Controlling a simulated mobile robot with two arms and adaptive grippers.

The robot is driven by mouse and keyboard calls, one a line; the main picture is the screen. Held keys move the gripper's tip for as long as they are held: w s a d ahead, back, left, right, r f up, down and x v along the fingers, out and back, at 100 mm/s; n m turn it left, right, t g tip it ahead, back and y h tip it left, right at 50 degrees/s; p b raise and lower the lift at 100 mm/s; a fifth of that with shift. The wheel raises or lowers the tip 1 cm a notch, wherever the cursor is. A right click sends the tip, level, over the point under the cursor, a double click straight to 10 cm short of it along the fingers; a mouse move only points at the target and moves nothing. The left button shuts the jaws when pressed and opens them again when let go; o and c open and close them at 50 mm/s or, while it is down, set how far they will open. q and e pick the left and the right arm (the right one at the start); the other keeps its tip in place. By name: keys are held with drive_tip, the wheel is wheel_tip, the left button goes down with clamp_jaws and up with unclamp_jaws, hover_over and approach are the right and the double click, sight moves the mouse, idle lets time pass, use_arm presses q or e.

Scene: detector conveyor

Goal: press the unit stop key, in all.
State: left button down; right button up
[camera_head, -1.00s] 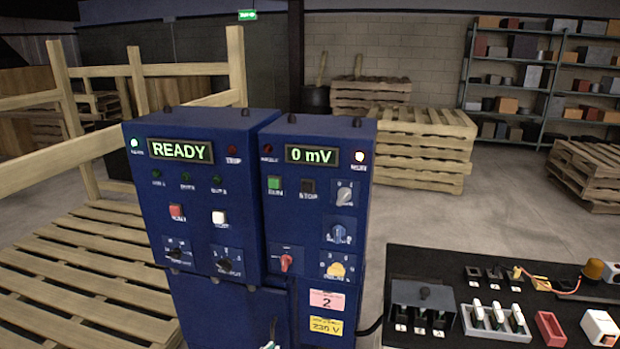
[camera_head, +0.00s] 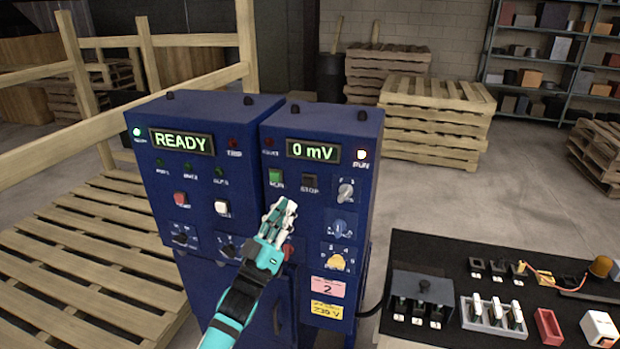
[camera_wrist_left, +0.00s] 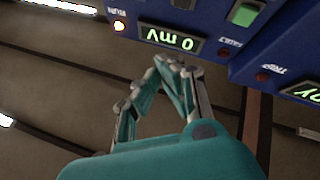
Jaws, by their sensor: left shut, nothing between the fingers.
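The dark STOP key (camera_head: 309,181) sits on the right-hand blue unit (camera_head: 372,150), right of the green RUN key (camera_head: 276,177). The unit's display (camera_head: 312,151) reads 0 mV, and the RUN lamp (camera_head: 361,154) at its right is lit. My left gripper (camera_head: 284,204) is shut and empty in front of the panel, below and left of the STOP key. Its gap to the panel is hard to judge. In the left wrist view the shut fingers (camera_wrist_left: 172,62) point toward the upside-down 0 mV display (camera_wrist_left: 172,40); the STOP key's label is not readable there. My right gripper is not seen.
The left blue unit (camera_head: 183,106) reads READY and carries a red key, a white key and knobs. A black bench (camera_head: 452,252) with switches, fuses and small boxes stands at the right. A wooden pallet frame (camera_head: 80,262) is at the left.

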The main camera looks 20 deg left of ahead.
sight(308, 182)
use_arm(q)
drive_tip(key=shift+s+r, duration=0.1)
drive_tip(key=shift+w+d+b, duration=0.1)
drive_tip(key=shift+w+b, duration=2.7)
drive_tip(key=shift+w, duration=1.65)
drive_tip(key=shift+w+b, duration=0.35)
drive_tip(key=shift+w, duration=0.1)
